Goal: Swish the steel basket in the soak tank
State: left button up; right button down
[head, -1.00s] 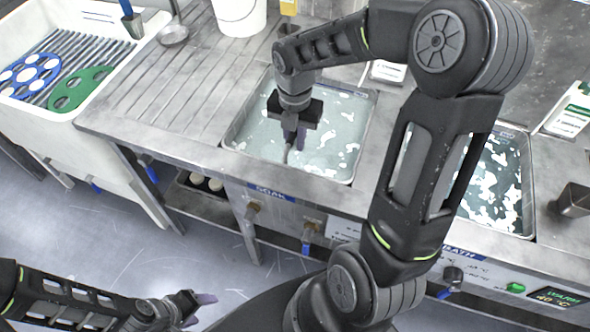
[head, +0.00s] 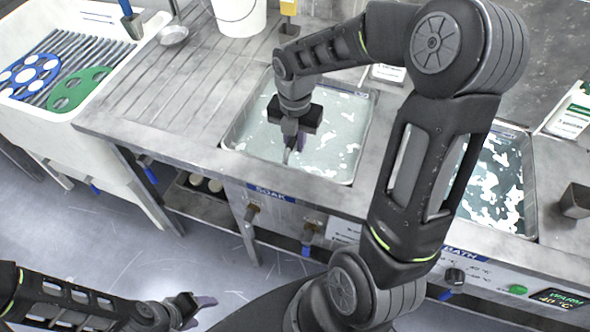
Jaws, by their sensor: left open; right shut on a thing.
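The soak tank (head: 245,140) is a steel basin of cloudy, foam-flecked water set in the counter, with a blue SOAK label on the front below it. My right gripper (head: 291,146) points down over the water in the tank, shut on a thin grey piece that looks like the handle of the steel basket (head: 287,156). The rest of the basket is not visible; the water and the gripper hide it. My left gripper (head: 197,307) is open and empty, low at the lower left, in front of the counter and away from the tank.
A second tank (head: 494,190) with foamy water lies to the right, partly behind my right arm. A white sink (head: 110,68) with blue and green discs stands at left. A white bucket (head: 238,14) and a ladle (head: 173,34) are behind.

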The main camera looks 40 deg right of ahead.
notch_tip(320, 180, up, 6)
jog(key=p, duration=0.4)
jog(key=shift+f, duration=0.15)
notch_tip(320, 180, up, 11)
jog(key=p, duration=0.9)
jog(key=shift+p, duration=0.4)
